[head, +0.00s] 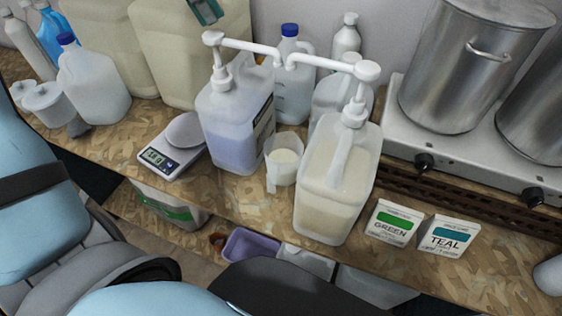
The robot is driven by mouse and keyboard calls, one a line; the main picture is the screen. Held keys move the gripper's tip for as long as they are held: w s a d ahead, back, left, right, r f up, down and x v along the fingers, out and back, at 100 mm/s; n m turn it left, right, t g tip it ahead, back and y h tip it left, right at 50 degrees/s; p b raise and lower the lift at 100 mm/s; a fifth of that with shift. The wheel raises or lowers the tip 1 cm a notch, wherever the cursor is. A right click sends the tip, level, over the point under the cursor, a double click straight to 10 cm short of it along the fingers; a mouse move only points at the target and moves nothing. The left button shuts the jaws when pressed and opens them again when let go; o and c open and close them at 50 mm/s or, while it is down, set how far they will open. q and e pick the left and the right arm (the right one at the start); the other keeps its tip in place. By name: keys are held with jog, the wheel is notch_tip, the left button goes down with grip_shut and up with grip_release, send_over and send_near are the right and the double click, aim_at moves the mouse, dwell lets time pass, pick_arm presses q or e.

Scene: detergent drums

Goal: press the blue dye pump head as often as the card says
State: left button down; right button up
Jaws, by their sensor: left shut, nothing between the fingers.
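The jug with pale blue-violet liquid (228,135) stands left of centre. Its white pump head (213,39) is up, with the spout pointing right. A jug with cream-yellow liquid (325,205) stands to its right; its white pump head (367,71) is also up, spout pointing left. A clear cup with pale contents (284,157) stands between the jugs. Two cards at the right read GREEN (392,222) and TEAL (446,235); their small print is unreadable. My right gripper is out of view.
A scale (171,146) stands left of the blue jug. Capped bottles (92,84) and large beige drums (192,45) line the back. Steel pots (468,70) stand on a hotplate (388,142) at right. A purple bin (250,246) sits below the bench edge.

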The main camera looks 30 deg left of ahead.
aim_at(208, 34)
pick_arm(q)
jog(key=shift+f+b, duration=2)
jog(key=shift+f, duration=0.8)
notch_tip(208, 34, up, 6)
jog(key=p, duration=0.6)
jog(key=shift+f, duration=0.1)
